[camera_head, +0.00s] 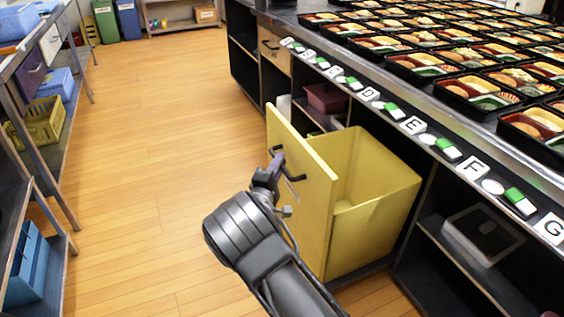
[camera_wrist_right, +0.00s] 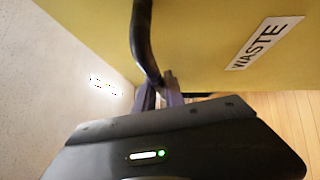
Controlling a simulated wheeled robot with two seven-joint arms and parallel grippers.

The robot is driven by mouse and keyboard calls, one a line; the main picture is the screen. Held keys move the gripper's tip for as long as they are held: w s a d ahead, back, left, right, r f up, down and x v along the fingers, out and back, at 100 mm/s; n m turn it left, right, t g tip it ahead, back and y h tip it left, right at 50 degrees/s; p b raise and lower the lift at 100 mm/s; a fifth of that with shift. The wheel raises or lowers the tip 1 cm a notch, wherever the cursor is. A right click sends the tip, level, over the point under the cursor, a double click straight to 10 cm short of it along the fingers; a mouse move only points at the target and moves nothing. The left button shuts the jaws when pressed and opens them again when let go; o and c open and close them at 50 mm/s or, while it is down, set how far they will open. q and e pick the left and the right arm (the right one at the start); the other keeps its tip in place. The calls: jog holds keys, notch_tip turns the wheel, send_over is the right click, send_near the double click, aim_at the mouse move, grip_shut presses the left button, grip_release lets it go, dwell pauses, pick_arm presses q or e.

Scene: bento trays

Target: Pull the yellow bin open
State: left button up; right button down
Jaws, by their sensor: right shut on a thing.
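The yellow bin (camera_head: 372,195) stands pulled out from under the counter, and its hollow inside shows in the head view. Its tall front panel (camera_head: 312,190) carries a dark handle (camera_head: 292,178). My right gripper (camera_head: 277,160) is at the outer face of this panel, shut on the handle. In the right wrist view the dark curved handle (camera_wrist_right: 143,45) runs down to the gripper's fingertips (camera_wrist_right: 160,88). A white WASTE label (camera_wrist_right: 265,42) is on the yellow panel. My left gripper is not in view.
The counter (camera_head: 480,125) above the bin bears many bento trays (camera_head: 470,88) and a row of letter tiles. A left shelf unit (camera_head: 60,195) holds a yellow crate (camera_head: 42,122) and blue boxes. The wooden floor (camera_head: 165,130) between is clear.

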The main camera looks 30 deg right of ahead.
jog(key=shift+f, duration=0.1)
jog(key=c, duration=1.4)
grip_release()
jog(key=shift+c, duration=0.2)
jog(key=shift+s, duration=0.1)
jog(key=p+v, duration=0.1)
jog(key=v, duration=0.6)
jog(key=shift+s+a, duration=0.25)
